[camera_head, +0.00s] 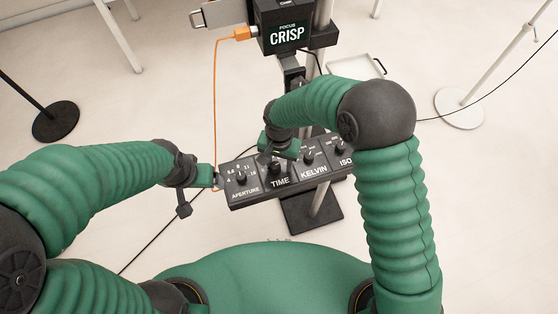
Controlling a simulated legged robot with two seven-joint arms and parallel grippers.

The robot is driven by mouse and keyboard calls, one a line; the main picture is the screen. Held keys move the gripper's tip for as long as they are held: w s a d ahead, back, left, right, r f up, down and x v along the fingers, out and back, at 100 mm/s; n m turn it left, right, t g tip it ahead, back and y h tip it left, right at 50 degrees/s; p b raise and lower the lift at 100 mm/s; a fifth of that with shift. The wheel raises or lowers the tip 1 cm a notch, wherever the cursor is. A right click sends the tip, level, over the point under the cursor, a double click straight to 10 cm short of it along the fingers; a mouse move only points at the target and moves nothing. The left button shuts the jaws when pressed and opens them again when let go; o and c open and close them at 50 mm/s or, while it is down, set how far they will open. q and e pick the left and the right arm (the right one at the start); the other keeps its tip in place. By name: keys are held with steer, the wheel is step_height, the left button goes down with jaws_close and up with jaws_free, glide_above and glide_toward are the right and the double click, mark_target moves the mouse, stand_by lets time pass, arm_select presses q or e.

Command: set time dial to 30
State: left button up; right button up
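A black control panel (262,196) with several labelled dials is mounted on a stand in front of me. The time dial (276,169) is the second from the left, above the word TIME. My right gripper (278,154) is over the panel, just above and behind the time dial. It hides much of the time scale, so I cannot read the setting. I cannot tell whether its fingers touch the knob. My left gripper (199,195) is at the panel's left end, beside the aperture dial (240,177). Its fingers look spread, with nothing held between them.
The kelvin dial (309,157) and the ISO dial (340,148) are to the right. A black box marked CRISP (287,36) is above the panel, with an orange cable (215,100) hanging on its left. Stand bases (55,121) (459,108) are on the floor.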

steer(key=shift+c, duration=1.2)
steer(key=shift+s+a, duration=0.1)
steer(key=shift+a, duration=0.8)
jaws_close()
steer(key=shift+d, duration=0.55)
steer(key=shift+a+r+n, duration=0.1)
steer(key=shift+a+n, duration=0.25)
steer(key=shift+n, duration=0.45)
steer(key=shift+n+p, duration=0.35)
steer(key=shift+n, duration=0.05)
steer(key=n, duration=0.2)
steer(key=shift+d+n+p, duration=0.15)
steer(key=shift+n+p, duration=0.2)
steer(key=shift+n, duration=0.05)
steer(key=n+p, duration=0.1)
steer(key=n, duration=0.3)
arm_select(q)
steer(key=r, duration=0.1)
steer(key=a+r+p, duration=0.1)
steer(key=r, duration=0.1)
steer(key=shift+a+r, duration=0.25)
steer(key=shift+r, duration=0.1)
arm_select(e)
steer(key=n, duration=0.6)
steer(key=shift+s, duration=0.1)
steer(key=shift+n, duration=0.4)
